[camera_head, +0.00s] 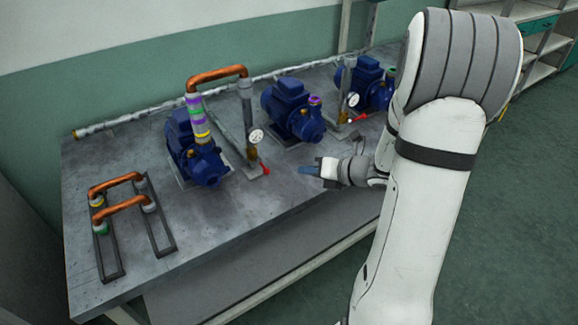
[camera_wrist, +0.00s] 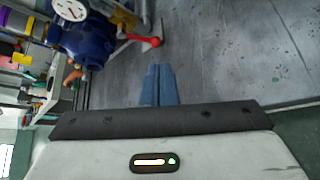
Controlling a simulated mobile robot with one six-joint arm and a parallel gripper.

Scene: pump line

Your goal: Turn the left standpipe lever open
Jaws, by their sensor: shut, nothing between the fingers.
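The left standpipe (camera_head: 246,108) stands upright on the bench beside the leftmost blue pump. It carries a round white gauge (camera_head: 256,135), also in the wrist view (camera_wrist: 70,10). Its red lever (camera_head: 265,168) is low on the pipe; in the wrist view the lever ends in a red knob (camera_wrist: 154,42). My gripper (camera_head: 303,170) is right of the lever, above the bench, fingers pointing left. In the wrist view its blue fingertips (camera_wrist: 158,67) are together and empty, with a visible gap to the knob. Lever contact is not seen.
The leftmost pump (camera_head: 196,150) has a banded pipe and copper bend (camera_head: 217,75). A middle pump (camera_head: 290,108) and a second standpipe with gauge (camera_head: 352,100) and red lever (camera_head: 361,117) stand behind my gripper. Copper pipe pieces (camera_head: 118,206) sit far left. The front bench (camera_head: 235,222) is clear.

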